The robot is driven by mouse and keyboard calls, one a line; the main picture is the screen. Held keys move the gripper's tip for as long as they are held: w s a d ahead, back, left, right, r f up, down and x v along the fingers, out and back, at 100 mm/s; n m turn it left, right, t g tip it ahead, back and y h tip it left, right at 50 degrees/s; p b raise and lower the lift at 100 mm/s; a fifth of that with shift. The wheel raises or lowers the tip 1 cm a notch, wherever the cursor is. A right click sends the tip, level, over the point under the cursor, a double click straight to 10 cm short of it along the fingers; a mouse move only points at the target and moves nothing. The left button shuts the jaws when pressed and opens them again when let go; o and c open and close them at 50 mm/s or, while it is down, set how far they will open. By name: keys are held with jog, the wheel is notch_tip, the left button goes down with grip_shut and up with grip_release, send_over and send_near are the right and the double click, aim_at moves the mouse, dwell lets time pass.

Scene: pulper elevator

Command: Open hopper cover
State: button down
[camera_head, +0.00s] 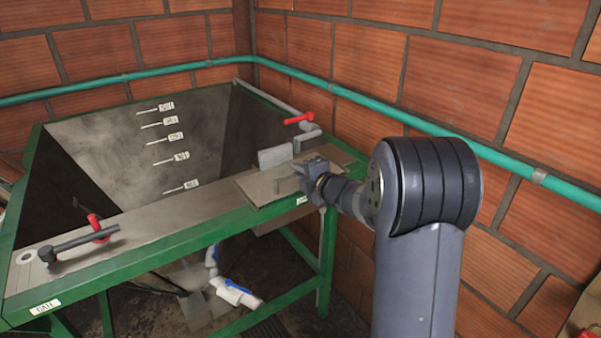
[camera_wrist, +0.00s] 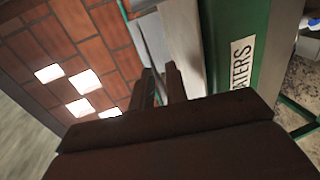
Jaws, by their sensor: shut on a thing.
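The hopper (camera_head: 150,150) is a grey, open-topped bin in a green frame at the left of the head view; its inside shows. A flat grey plate, seemingly the hopper cover (camera_head: 255,188), lies on the frame's near right ledge, with a small upright plate (camera_head: 275,156) at its back. My gripper (camera_head: 308,176) is at the cover's right end. In the wrist view my gripper's two dark fingers (camera_wrist: 160,82) are close together by a thin grey edge (camera_wrist: 150,42). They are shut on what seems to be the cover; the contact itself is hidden.
Red-handled levers stand at the ledge's left (camera_head: 97,228) and the far right corner (camera_head: 300,118). A green pipe (camera_head: 440,122) runs along the brick wall behind. Blue-and-white pipework (camera_head: 235,291) lies below. A lettered label (camera_wrist: 242,62) is on the green frame.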

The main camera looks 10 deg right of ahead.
jog(key=shift+s, duration=0.1)
jog(key=f+b+v, duration=0.2)
jog(key=v, duration=0.9)
jog(key=shift+s+d+b, duration=0.3)
jog(key=shift+s+b, duration=0.05)
jog(key=shift+s, duration=0.2)
jog(key=c, duration=1.7)
grip_release()
jog(key=shift+c, duration=0.2)
jog(key=v, duration=1)
jog(key=shift+s+b, duration=0.35)
jog(key=shift+b, duration=0.05)
jog(key=shift+w+d, duration=0.1)
